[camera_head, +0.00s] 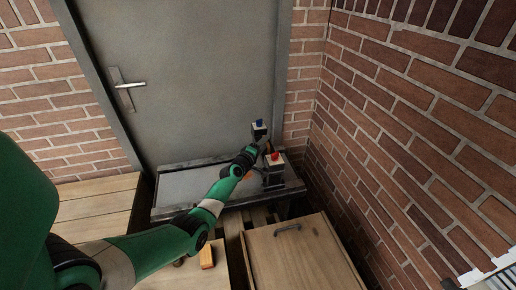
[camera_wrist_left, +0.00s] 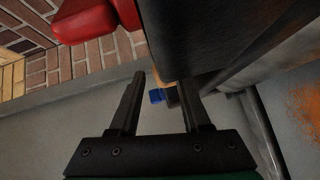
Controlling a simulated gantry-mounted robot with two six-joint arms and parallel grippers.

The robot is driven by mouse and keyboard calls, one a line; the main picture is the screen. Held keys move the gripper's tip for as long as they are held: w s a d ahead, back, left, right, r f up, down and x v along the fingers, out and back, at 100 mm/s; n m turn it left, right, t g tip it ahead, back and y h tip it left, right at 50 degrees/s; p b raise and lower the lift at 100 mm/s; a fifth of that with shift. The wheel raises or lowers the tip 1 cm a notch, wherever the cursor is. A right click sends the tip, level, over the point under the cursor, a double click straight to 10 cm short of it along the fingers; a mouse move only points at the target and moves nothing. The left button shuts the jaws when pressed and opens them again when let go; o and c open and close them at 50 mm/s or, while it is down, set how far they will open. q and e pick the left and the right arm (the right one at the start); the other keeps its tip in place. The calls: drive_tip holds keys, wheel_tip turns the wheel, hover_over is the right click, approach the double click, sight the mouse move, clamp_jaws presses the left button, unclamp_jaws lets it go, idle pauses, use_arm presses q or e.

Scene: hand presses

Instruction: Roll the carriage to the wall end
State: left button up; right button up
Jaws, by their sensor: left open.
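A low grey metal bench (camera_head: 180,187) stands against the grey door and reaches toward the right brick wall. Near its wall end stands a dark upright unit with a pale top and red knob (camera_head: 275,157). A second unit with a blue knob (camera_head: 259,124) stands behind it. I cannot tell which part is the carriage. My left gripper (camera_head: 258,150) is beside the red-knobbed unit, partly hidden. In the left wrist view its two fingers (camera_wrist_left: 160,100) are apart with nothing gripped.
A wooden cabinet (camera_head: 300,258) with a dark handle stands in front of the bench. A wooden top (camera_head: 98,205) lies at left, and an orange block (camera_head: 207,256) sits in the lower middle. The right brick wall (camera_head: 420,130) is close to the bench's end.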

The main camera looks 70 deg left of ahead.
use_arm(q)
drive_tip(key=p+v, duration=0.5)
drive_tip(key=v, duration=0.5)
drive_tip(key=shift+s+d, duration=0.2)
drive_tip(key=shift+s, duration=0.05)
drive_tip(key=shift+w+r, duration=0.1)
drive_tip(key=shift+r, duration=0.1)
